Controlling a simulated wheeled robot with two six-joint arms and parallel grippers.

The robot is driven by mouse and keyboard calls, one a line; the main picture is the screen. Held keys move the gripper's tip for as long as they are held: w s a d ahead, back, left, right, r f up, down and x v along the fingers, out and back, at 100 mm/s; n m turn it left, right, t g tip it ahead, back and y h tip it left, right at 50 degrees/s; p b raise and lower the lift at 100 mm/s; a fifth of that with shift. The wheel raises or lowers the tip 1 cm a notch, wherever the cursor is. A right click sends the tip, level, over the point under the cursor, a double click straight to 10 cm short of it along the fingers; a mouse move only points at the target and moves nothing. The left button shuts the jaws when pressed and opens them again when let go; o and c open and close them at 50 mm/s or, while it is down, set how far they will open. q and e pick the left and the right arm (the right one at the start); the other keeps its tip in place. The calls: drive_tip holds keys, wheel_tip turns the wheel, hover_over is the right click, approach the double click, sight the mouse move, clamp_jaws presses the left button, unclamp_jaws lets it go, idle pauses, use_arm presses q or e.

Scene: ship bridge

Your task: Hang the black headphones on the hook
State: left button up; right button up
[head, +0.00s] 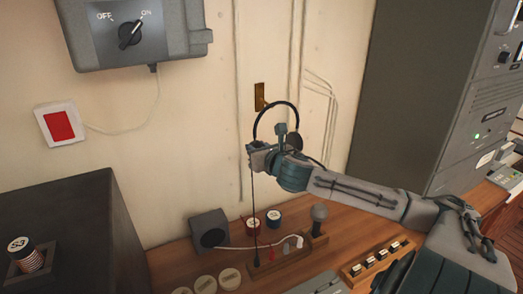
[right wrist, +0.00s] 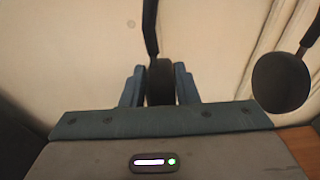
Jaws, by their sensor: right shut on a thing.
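The black headphones (head: 278,106) are held up in front of the pale wall, band uppermost. My right gripper (head: 262,150) is shut on one ear cup. In the right wrist view one ear cup (right wrist: 160,85) sits between the fingers of my gripper (right wrist: 160,88), and the other ear cup (right wrist: 284,83) hangs free at the right. A brass hook plate (head: 260,96) is on the wall, just behind and left of the band's top in the head view. I cannot tell whether the band touches it. My left gripper is not in view.
Below is a wooden desk (head: 175,262) with a small speaker (head: 209,230), a microphone (head: 319,220), spools and jars. A grey switch box (head: 135,35) and a red switch (head: 58,125) are on the wall. A tall grey cabinet (head: 410,90) stands at the right.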

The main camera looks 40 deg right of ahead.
drive_tip(key=shift+w+d, duration=0.2)
drive_tip(key=shift+w, duration=0.25)
drive_tip(key=shift+w+d, duration=0.1)
drive_tip(key=shift+w, duration=0.05)
drive_tip(key=shift+r, duration=0.1)
drive_tip(key=shift+w, duration=0.1)
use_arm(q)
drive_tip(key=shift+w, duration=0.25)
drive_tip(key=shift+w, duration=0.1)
use_arm(e)
drive_tip(key=shift+w, duration=0.1)
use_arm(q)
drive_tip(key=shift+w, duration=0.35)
use_arm(e)
drive_tip(key=shift+w, duration=0.15)
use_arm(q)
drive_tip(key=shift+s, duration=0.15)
use_arm(e)
drive_tip(key=shift+w+d, duration=0.15)
drive_tip(key=shift+w, duration=0.05)
drive_tip(key=shift+w, duration=0.1)
